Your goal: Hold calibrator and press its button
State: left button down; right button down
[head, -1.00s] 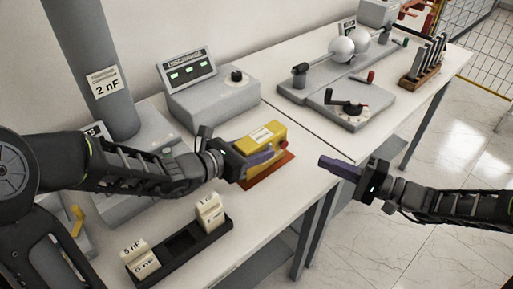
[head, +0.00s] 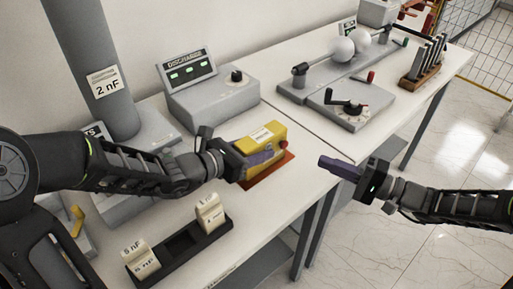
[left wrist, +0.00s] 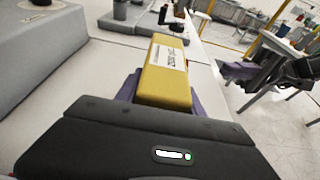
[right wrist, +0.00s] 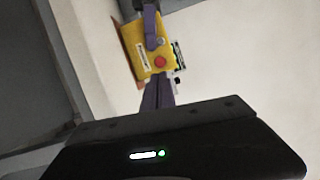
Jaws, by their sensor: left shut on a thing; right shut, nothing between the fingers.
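The calibrator (head: 262,136) is a yellow box with a white label. It stands at the red mat (head: 270,173) near the table's front edge. It also shows in the left wrist view (left wrist: 163,85). Its red button (head: 284,143) is on the end that faces right; in the right wrist view the button (right wrist: 160,62) faces my camera. My left gripper (head: 258,157) is shut on the calibrator, purple fingers on both sides. My right gripper (head: 338,167) is shut and empty, to the right of the button and apart from it, beyond the table edge. I cannot tell whether the calibrator touches the mat.
A grey discharge meter box (head: 212,97) stands behind the calibrator. A black tray (head: 178,251) with white capacitor blocks lies in front of my left arm. A second table (head: 415,87) at the right carries a sphere apparatus and a rack. Free air surrounds my right gripper.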

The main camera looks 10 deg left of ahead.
dwell(0.3)
jog(key=s+a+r+n+g+h, duration=0.3)
jog(key=s+a+r+n+g, duration=0.25)
jog(key=a, duration=0.25)
jog(key=d+f+h, duration=0.1)
jog(key=d, duration=0.1)
jog(key=w+d+f+t+h, duration=0.1)
jog(key=d+h, duration=0.1)
jog(key=w+d+f+t+h, duration=0.1)
jog(key=d+f+h, duration=0.1)
jog(key=shift+m, duration=0.35)
jog(key=shift+w+d, duration=0.15)
jog(key=shift+w, duration=0.05)
jog(key=shift+m, duration=0.3)
